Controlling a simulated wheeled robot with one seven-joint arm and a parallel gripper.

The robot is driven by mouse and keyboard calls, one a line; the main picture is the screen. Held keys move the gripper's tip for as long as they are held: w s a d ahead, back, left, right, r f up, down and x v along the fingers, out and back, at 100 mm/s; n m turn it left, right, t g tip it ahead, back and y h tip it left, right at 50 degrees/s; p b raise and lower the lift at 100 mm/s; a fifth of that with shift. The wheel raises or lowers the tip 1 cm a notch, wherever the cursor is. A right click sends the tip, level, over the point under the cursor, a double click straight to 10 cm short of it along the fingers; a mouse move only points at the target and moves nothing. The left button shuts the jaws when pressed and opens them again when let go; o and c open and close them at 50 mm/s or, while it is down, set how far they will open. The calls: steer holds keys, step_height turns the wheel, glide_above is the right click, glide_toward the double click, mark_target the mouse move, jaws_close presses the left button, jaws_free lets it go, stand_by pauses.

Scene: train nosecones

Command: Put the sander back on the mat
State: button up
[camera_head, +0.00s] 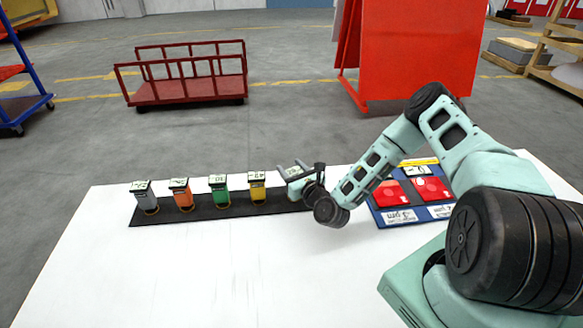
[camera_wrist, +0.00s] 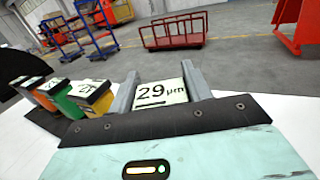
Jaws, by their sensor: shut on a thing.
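My gripper (camera_head: 291,169) is at the right end of the long black mat (camera_head: 232,203). It is shut on a sander whose white top label (camera_wrist: 161,93) reads 29 µm in the wrist view, between the two grey fingers. The sander's body is hidden below the label, and I cannot tell whether it touches the mat. On the mat, from left to right, stand a grey sander (camera_head: 144,197), an orange sander (camera_head: 181,194), a green sander (camera_head: 219,190) and a yellow sander (camera_head: 257,187), all upright with labelled tops.
A blue board (camera_head: 383,218) with red pads (camera_head: 391,194) and labels lies on the white table (camera_head: 200,270) right of the mat, partly behind my arm. The table's front left is clear. A red cart (camera_head: 188,82) and a red panel stand (camera_head: 420,50) are on the floor beyond.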

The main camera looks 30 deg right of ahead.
steer(key=shift+f, duration=0.15)
steer(key=o, duration=0.9)
